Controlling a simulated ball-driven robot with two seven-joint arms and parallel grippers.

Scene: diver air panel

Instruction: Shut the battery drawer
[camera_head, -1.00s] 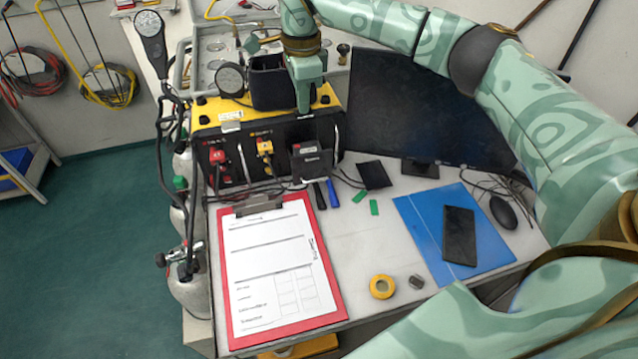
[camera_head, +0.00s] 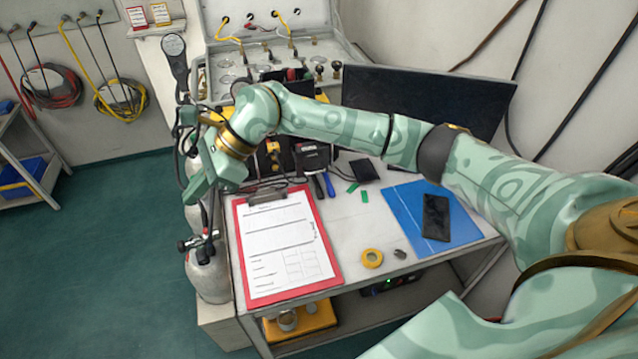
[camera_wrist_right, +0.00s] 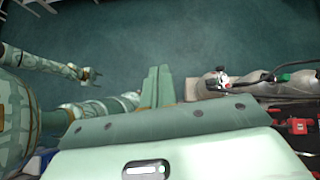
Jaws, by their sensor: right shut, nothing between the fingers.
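The yellow-and-black air panel stands at the back left of the desk, partly hidden by my right arm in the head view. A small black box with a labelled top (camera_head: 312,157) juts from its front; it looks like the battery drawer, pulled out, but I cannot be sure. My right gripper (camera_head: 200,188) is shut and empty, left of the panel, above the grey cylinders. Its closed fingers (camera_wrist_right: 156,87) show over the floor in the right wrist view. My left gripper (camera_wrist_right: 90,75) is small there, looks open and empty, and is far from the panel.
A red clipboard (camera_head: 237,250) lies in front of the panel. A blue folder (camera_head: 398,205) with a black phone (camera_head: 436,217), a yellow tape roll (camera_head: 372,258) and a monitor (camera_head: 425,100) are to the right. A grey cylinder (camera_head: 208,275) stands left of the desk.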

